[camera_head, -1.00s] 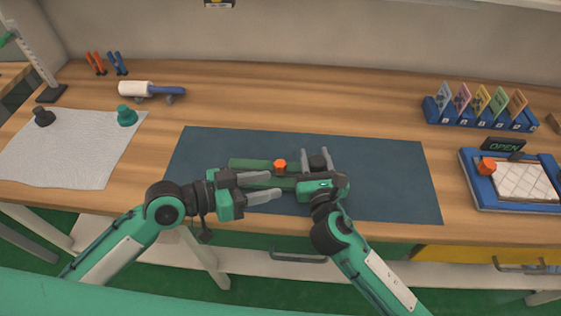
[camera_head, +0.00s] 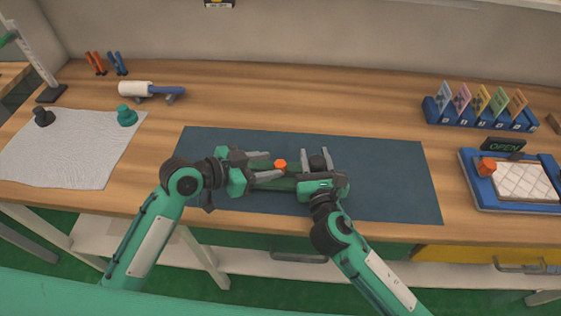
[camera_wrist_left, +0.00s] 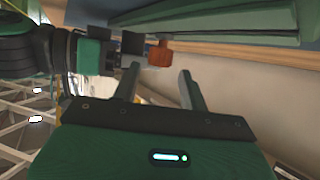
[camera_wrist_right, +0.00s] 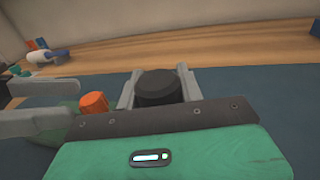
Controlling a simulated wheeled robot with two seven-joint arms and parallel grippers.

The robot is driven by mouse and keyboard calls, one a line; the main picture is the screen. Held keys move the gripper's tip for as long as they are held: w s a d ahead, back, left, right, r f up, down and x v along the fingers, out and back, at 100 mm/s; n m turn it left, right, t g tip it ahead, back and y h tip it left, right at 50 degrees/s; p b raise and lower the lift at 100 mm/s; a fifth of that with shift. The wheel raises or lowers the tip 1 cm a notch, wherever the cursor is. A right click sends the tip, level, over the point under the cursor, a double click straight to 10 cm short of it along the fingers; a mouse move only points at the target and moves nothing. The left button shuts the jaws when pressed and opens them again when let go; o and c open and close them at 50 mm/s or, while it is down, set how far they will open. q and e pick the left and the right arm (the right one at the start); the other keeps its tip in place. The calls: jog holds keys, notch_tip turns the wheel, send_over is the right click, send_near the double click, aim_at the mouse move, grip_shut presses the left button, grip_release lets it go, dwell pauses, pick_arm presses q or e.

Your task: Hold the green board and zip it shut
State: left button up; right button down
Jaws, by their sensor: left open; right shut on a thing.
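The green board (camera_head: 278,184) lies on the dark blue mat, partly hidden by both grippers. An orange knob (camera_head: 280,164) stands on it; it also shows in the left wrist view (camera_wrist_left: 160,52) and the right wrist view (camera_wrist_right: 93,103). A black knob (camera_wrist_right: 160,88) is at the board's right part. My right gripper (camera_head: 318,157) is shut on the black knob, one finger on each side. My left gripper (camera_head: 270,165) is open, its fingers pointing right towards the orange knob. In the left wrist view the knob appears just beyond the gap between the fingertips.
The mat (camera_head: 390,180) is clear on its right. A blue tray with a quilted pad (camera_head: 525,181) and an OPEN sign (camera_head: 503,145) stand at the right, below a card rack (camera_head: 480,116). A white cloth (camera_head: 60,155) and a roller (camera_head: 140,89) are at the left.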

aim_at(279, 163)
pick_arm(q)
jog(key=shift+x, duration=2.25)
grip_shut()
